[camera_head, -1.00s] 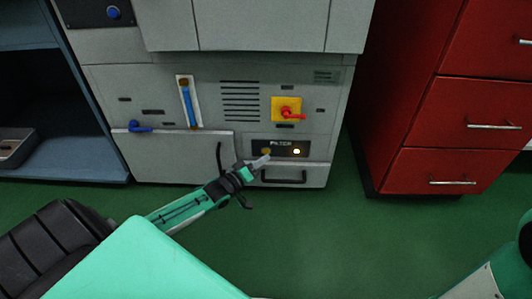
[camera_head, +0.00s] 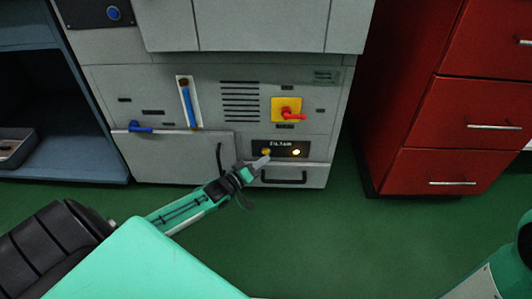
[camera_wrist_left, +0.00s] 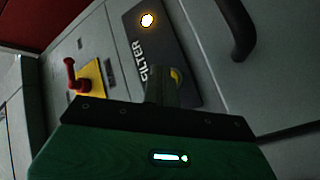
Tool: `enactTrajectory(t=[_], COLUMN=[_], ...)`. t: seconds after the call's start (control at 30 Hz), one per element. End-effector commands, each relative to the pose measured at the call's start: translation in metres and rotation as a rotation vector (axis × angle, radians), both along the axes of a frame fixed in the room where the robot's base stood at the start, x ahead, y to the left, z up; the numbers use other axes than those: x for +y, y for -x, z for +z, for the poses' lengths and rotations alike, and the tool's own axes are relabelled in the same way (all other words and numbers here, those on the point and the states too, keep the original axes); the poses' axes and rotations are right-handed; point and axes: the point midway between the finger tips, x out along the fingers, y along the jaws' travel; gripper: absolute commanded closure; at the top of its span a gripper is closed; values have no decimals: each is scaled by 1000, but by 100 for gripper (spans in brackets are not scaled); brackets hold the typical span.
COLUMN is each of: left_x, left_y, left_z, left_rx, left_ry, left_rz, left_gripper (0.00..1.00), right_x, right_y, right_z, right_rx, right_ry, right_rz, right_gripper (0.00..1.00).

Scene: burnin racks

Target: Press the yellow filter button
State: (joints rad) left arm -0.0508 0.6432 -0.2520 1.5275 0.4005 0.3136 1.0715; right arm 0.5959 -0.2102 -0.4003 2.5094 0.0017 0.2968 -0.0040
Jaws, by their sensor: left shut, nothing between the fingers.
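The yellow filter button (camera_head: 266,152) sits at the left of a dark panel labelled FILTER (camera_head: 281,148) on the grey cabinet front. A lit lamp (camera_head: 296,152) is at the panel's right end. My left gripper (camera_head: 262,161) is shut and empty, with its tip at the button's lower edge. In the left wrist view the shut fingers (camera_wrist_left: 158,86) point at the panel (camera_wrist_left: 155,55) and partly hide the yellow button (camera_wrist_left: 175,77). I cannot tell whether the tip touches it. The lamp (camera_wrist_left: 147,20) glows there too. My right gripper is out of view.
A red switch on a yellow plate (camera_head: 279,104) is just above the panel. A black handle (camera_head: 284,181) is just below it. A blue lever (camera_head: 139,127) and a blue-handled tool (camera_head: 189,104) are to the left. Red drawers (camera_head: 466,112) stand at the right.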

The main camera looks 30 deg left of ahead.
Motion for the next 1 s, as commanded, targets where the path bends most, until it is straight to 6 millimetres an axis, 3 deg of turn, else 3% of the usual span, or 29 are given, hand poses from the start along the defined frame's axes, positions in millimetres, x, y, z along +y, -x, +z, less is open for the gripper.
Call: enactTrajectory(t=[1.0], left_x=[4], left_y=[-7], left_z=[1], left_rx=[-1], left_ry=[-1], left_rz=[-1], left_gripper=[100], right_x=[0], right_y=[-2], right_z=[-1], right_rx=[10], right_ry=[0], right_rz=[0], right_gripper=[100])
